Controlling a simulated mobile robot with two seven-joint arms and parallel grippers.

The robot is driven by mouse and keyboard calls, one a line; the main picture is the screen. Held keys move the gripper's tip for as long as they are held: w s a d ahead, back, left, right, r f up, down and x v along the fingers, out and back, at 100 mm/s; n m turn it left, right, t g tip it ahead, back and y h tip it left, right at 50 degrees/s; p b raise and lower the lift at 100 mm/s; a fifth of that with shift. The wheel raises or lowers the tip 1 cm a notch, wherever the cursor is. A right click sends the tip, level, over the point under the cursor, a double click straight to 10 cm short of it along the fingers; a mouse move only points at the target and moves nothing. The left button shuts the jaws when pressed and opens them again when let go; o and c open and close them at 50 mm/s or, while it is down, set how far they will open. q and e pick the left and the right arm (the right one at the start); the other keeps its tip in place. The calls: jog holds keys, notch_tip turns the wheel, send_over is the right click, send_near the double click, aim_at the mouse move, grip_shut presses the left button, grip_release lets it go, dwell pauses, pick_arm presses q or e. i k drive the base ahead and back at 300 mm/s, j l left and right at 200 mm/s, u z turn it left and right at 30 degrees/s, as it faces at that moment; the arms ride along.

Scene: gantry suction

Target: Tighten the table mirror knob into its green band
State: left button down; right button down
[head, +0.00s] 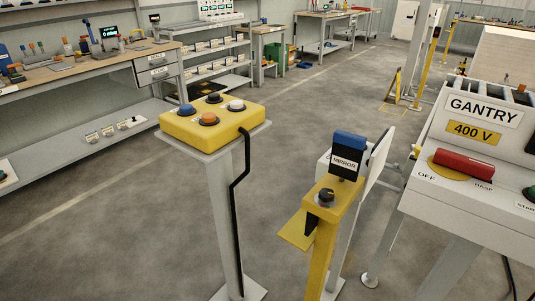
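A yellow stand (322,247) stands right of the middle of the head view. A dark round knob (326,195) sits on its top face. Behind the knob, a small dark panel with a blue top (349,141) carries a white label reading MIRROR (344,161). I cannot make out a green band around the knob at this size. A yellow plate (297,232) sticks out on the left of the stand. Neither of my grippers is in view, and nothing touches the knob.
Left of it, a grey post (230,220) bears a yellow button box (212,122) with a black cable. On the right is a white GANTRY console (474,195) with a red handle (464,163). Workbenches and shelves line the back left. Grey floor (120,240) is open at the front left.

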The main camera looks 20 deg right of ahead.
aim_at(327, 195)
jog(key=z, duration=1.25)
